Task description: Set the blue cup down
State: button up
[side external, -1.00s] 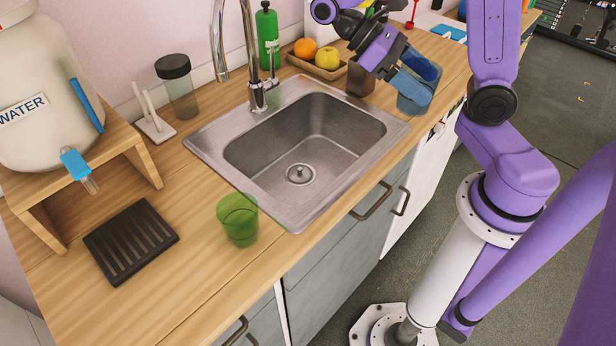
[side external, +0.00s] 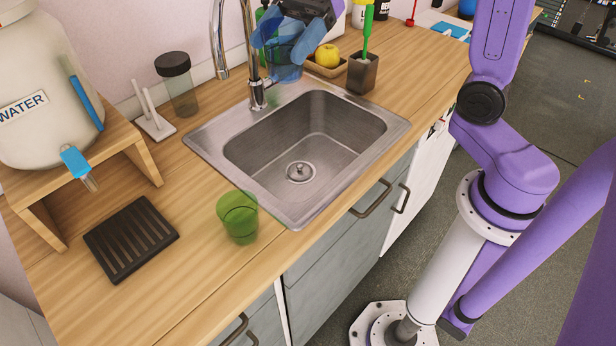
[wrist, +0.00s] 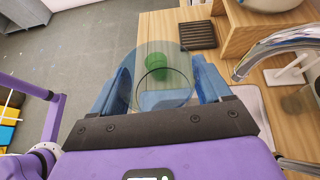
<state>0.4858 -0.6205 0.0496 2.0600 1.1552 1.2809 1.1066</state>
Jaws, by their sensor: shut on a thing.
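My gripper (side external: 288,44), with blue fingers, is shut on the cup. In the wrist view the cup (wrist: 165,58) looks greyish and sits between the two fingers of my gripper (wrist: 162,90). The cup is clear of the counter (side external: 185,225). How upright it is cannot be told well.
A green cup (side external: 238,218) stands on the counter left of the sink (side external: 300,150). A black slotted rack (side external: 130,240) lies further left. The tall faucet (side external: 250,60) is close to the held cup. A water jar (side external: 45,110) stands on a wooden stand.

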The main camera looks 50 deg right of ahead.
jog(key=shift+w+m+t, duration=0.4)
jog(key=shift+w, duration=0.1)
notch_tip(320, 180, down, 38)
jog(key=shift+a+f, duration=0.1)
jog(key=shift+f, duration=0.1)
dwell(0.3)
jog(key=shift+s+f, duration=0.1)
jog(key=o, duration=1)
jog(key=shift+d+r, duration=0.3)
jog(key=shift+d, duration=0.05)
jog(key=v, duration=1.1)
jog(key=shift+d, duration=0.2)
